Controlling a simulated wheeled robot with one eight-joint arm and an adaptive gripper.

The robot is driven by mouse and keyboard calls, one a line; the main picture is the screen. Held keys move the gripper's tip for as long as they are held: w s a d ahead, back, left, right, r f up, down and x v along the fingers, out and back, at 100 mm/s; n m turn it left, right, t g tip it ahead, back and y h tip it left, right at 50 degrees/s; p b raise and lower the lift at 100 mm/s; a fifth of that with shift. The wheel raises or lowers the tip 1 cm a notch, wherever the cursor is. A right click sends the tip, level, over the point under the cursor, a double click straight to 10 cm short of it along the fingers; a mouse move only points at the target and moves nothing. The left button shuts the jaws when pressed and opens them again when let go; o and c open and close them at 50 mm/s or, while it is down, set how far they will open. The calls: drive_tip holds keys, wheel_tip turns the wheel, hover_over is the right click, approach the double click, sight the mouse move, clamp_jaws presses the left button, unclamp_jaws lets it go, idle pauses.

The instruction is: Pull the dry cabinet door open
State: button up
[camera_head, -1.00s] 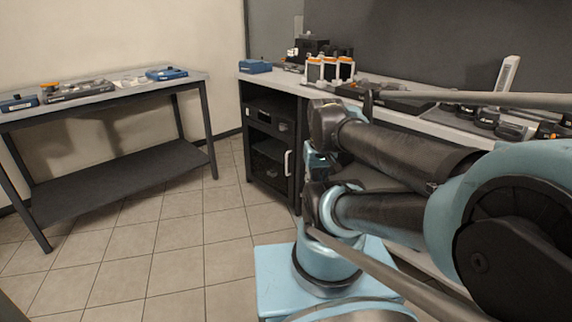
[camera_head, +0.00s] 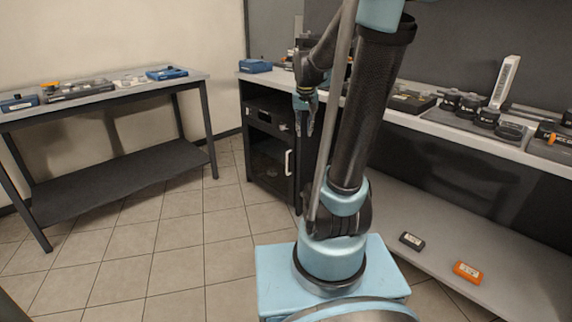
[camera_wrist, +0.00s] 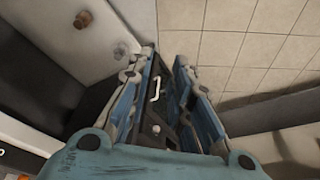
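The dry cabinet (camera_head: 268,150) is a dark unit under the left end of the bench. Its door looks shut, and a white vertical handle (camera_head: 288,162) sits near the door's right edge. My gripper (camera_head: 304,124) points down in front of the cabinet's right side, higher than the handle and apart from it. In the wrist view my gripper (camera_wrist: 166,58) has its two blue fingers spread with nothing held between them. The white handle (camera_wrist: 154,89) shows in the gap between the fingers, some distance beyond them.
The bench top (camera_head: 455,133) above the cabinet carries lenses and other gear. A lower shelf (camera_head: 440,240) holds a black box (camera_head: 412,240) and an orange box (camera_head: 467,272). A second table (camera_head: 105,95) stands at the left. The tiled floor (camera_head: 190,240) before the cabinet is clear.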

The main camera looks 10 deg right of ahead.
drive_tip(key=w+f, duration=0.2)
drive_tip(key=w, duration=0.9)
drive_tip(key=m+t+h, duration=0.1)
drive_tip(key=m, duration=0.2)
hover_over(287, 160)
drive_tip(key=s+a, duration=0.3)
drive_tip(key=s, duration=0.4)
wheel_tip(287, 160, down, 23)
drive_tip(key=x, duration=1.2)
drive_tip(key=w+x, duration=0.1)
drive_tip(key=x, duration=0.5)
drive_tip(key=shift+d+r, duration=0.15)
drive_tip(key=shift+r, duration=0.05)
drive_tip(key=shift+s, duration=0.1)
clamp_jaws()
